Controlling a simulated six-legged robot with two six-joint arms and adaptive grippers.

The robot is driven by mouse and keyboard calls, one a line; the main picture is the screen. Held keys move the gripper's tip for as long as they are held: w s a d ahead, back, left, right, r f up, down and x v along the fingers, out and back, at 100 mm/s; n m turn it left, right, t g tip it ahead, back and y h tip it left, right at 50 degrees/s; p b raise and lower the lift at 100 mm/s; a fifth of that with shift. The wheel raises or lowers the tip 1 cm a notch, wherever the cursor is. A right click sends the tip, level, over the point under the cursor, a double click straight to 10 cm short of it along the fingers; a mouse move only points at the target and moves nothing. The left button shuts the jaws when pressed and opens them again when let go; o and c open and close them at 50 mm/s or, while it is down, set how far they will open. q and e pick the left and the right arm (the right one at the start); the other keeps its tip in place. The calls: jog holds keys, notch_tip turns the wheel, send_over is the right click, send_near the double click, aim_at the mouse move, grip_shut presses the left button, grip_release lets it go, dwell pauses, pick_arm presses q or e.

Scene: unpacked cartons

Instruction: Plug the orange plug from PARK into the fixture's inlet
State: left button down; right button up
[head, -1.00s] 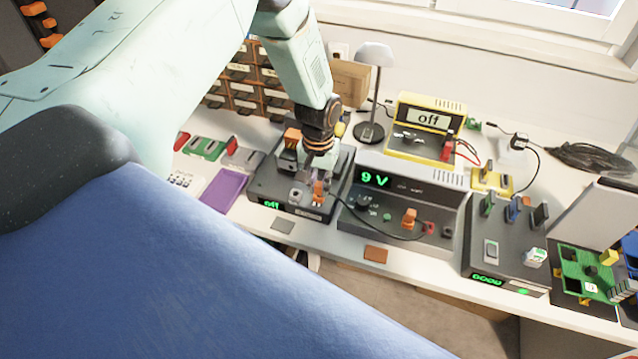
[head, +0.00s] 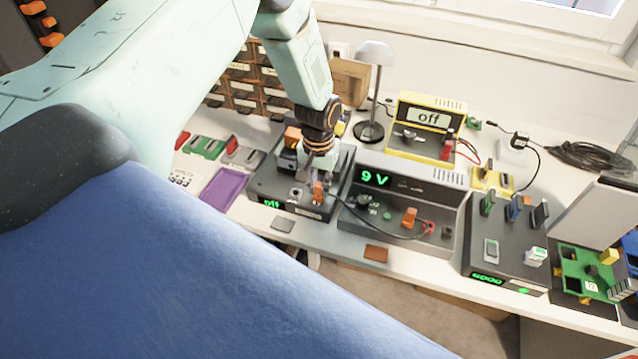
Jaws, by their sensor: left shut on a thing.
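My left gripper (head: 317,174) points down over the front part of the dark fixture (head: 263,190), whose display reads "off" in green. It is shut on the small orange plug (head: 318,193), which is upright at the fixture's front right. A black cable (head: 365,228) runs from near the plug to the red socket (head: 428,227) of the grey 9 V supply (head: 455,195). The fingers hide part of the fixture's top, and I cannot tell whether the plug sits in an opening. No PARK label is legible. My right gripper is not in view.
An orange part (head: 410,216) stands on the supply's front. A yellow meter reading "off" (head: 428,117), a lamp (head: 372,90) and drawers (head: 243,88) are behind. A dark box with several connectors (head: 505,240) is at right. A purple tray (head: 222,190) lies left.

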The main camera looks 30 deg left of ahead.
aim_at(319, 185)
pick_arm(q)
jog(key=c, duration=1.2)
grip_release()
notch_tip(319, 185, up, 12)
jog(key=shift+f, duration=0.1)
